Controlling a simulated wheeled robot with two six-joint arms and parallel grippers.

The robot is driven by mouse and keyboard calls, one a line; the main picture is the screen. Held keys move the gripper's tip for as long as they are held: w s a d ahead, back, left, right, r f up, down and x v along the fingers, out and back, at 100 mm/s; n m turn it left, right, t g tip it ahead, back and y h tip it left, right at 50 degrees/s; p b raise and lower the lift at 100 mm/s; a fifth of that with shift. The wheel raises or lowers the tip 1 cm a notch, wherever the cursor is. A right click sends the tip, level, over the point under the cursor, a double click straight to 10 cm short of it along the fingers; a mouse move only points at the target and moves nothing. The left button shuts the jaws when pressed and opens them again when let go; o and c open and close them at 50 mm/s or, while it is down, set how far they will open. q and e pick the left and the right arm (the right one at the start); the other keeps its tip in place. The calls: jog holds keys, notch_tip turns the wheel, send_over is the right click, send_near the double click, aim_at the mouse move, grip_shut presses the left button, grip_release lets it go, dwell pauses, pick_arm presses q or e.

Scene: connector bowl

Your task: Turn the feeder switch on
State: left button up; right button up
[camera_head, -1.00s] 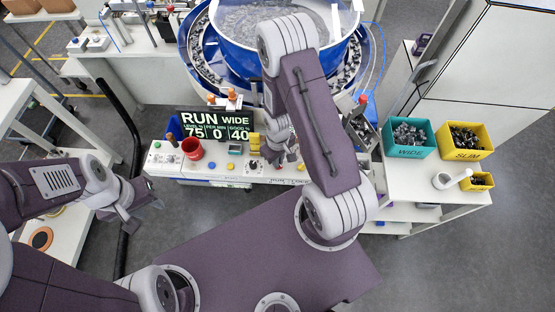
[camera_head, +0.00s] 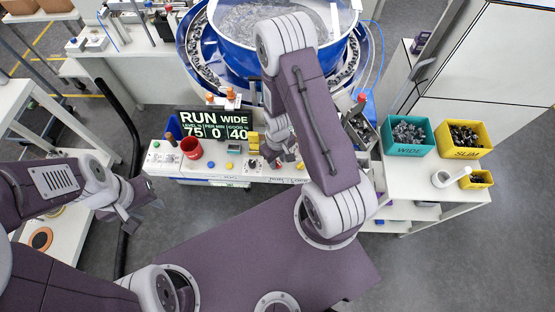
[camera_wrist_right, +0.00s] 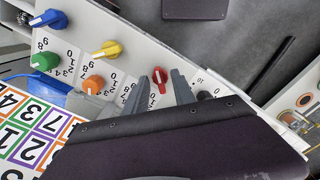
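The control console (camera_head: 165,172) stands in front of the blue feeder bowl in the head view. In the right wrist view its panel has a red switch knob (camera_wrist_right: 158,80) with a 0 mark and a black knob (camera_wrist_right: 204,96) to its right. I cannot read which one is the feeder switch. My right gripper (camera_wrist_right: 160,75) is open, its two fingers on either side of the red knob; I cannot tell whether they touch it. It is at the console in the head view (camera_head: 280,158). My left gripper (camera_head: 148,200) hangs away from the console, its opening unclear.
Blue (camera_wrist_right: 50,19), yellow (camera_wrist_right: 107,50), green (camera_wrist_right: 45,61) and orange (camera_wrist_right: 94,84) numbered knobs sit close left of my right gripper. A display (camera_head: 215,125) reads RUN WIDE, 75, 0, 40. Teal (camera_head: 408,152) and yellow bins (camera_head: 465,155) stand right.

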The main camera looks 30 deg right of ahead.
aim_at(277, 162)
notch_tip(277, 162, up, 5)
jog(key=p, duration=0.3)
jog(key=shift+w+f, duration=0.15)
jog(key=shift+f, duration=0.05)
jog(key=shift+r, duration=2.25)
jog(key=w+a+r+t+b, duration=0.2)
jog(key=w+t+b, duration=0.15)
jog(key=b, duration=0.35)
jog(key=s+a+r+m+g+b, duration=0.1)
jog(key=s+r+m+g, duration=0.1)
jog(key=s, duration=0.6)
jog(key=shift+s+r+m, duration=0.15)
jog(key=shift+r+m, duration=0.05)
jog(key=shift+m, duration=0.2)
